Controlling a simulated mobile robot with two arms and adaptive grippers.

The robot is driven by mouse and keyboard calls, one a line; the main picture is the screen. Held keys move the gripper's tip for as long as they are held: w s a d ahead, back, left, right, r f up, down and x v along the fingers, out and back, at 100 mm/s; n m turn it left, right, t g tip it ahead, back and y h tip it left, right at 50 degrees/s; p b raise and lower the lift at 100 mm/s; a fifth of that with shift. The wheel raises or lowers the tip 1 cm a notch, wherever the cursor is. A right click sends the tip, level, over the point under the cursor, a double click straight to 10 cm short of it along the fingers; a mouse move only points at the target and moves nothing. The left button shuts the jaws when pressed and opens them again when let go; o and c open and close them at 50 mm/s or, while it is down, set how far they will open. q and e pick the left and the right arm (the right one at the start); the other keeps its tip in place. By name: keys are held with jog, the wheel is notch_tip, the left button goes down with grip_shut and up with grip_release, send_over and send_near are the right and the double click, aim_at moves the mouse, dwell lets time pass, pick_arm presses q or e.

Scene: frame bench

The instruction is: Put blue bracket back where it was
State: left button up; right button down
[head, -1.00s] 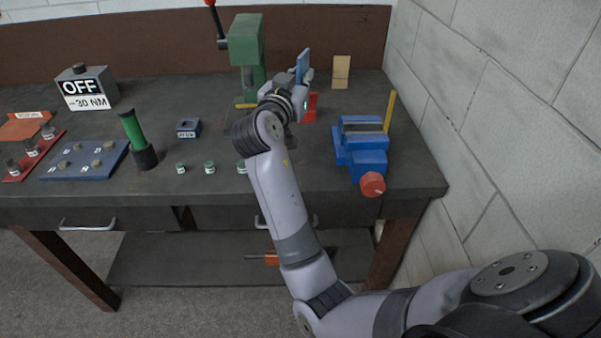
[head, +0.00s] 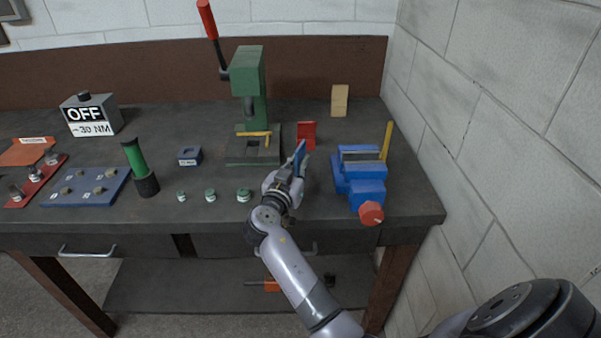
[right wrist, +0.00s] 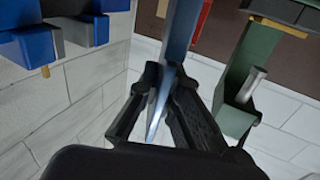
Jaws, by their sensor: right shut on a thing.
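The blue bracket (head: 299,154) is a thin flat blue piece standing up between the fingers of my right gripper (head: 295,172). The gripper is shut on it and holds it over the bench, right of the green press and left of the blue vise. In the right wrist view the bracket (right wrist: 180,38) runs up from between the two black fingers (right wrist: 165,85). My left gripper is not in view.
The green press (head: 247,85) stands behind left, the blue vise (head: 362,185) to the right. A red upright piece (head: 307,135) and a beige block (head: 340,100) stand behind. Several small green-ringed parts (head: 210,195) sit left. Bare bench lies between the red piece and vise.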

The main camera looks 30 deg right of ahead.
notch_tip(320, 180, down, 4)
jog(key=shift+r, duration=0.1)
jog(key=c, duration=1.8)
grip_release()
